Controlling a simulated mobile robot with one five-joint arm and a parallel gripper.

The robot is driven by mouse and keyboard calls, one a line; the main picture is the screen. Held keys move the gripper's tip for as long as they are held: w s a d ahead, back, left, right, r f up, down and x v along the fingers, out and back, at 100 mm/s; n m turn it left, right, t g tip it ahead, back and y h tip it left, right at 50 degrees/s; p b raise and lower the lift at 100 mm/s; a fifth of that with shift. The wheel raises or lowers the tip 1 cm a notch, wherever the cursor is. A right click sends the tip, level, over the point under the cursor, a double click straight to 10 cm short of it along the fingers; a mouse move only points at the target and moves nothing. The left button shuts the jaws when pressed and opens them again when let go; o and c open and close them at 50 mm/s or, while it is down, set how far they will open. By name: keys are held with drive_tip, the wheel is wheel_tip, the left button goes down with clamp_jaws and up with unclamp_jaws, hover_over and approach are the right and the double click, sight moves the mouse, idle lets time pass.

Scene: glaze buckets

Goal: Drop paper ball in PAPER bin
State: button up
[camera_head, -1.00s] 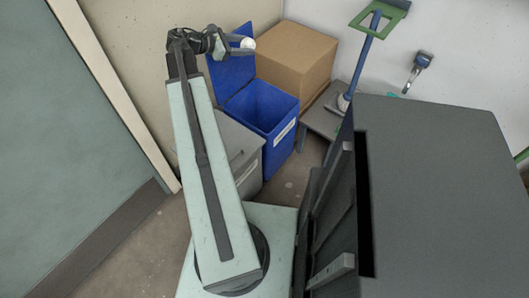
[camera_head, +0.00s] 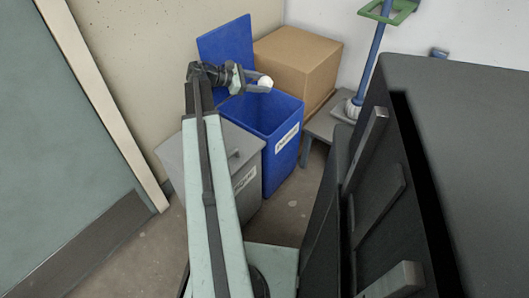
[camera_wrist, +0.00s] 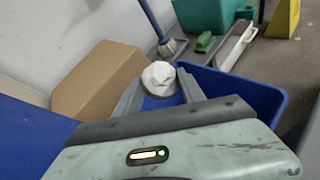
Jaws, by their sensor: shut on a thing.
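The white crumpled paper ball (camera_head: 265,82) is held between the fingertips of my gripper (camera_head: 261,84). It also shows between the two grey fingers in the wrist view (camera_wrist: 158,76). A blue bin (camera_head: 284,150) with a white label on its front stands open, its lid raised at the back. The label is too small to read surely. My gripper is shut on the ball and appears over the bin's opening. The wrist view shows the blue bin's rim (camera_wrist: 255,88) around and to the right of the fingers.
A grey bin (camera_head: 245,185) with its lid closed stands at the left of the blue bin. A cardboard box (camera_head: 300,62) is behind it. A small grey stool (camera_head: 325,125) and a mop (camera_head: 368,60) are to the right. A large dark cabinet (camera_head: 460,150) fills the right side.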

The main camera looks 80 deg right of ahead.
wheel_tip(320, 180, down, 4)
drive_tip(key=b, duration=0.3)
drive_tip(key=shift+f, duration=0.2)
drive_tip(key=o, duration=1.4)
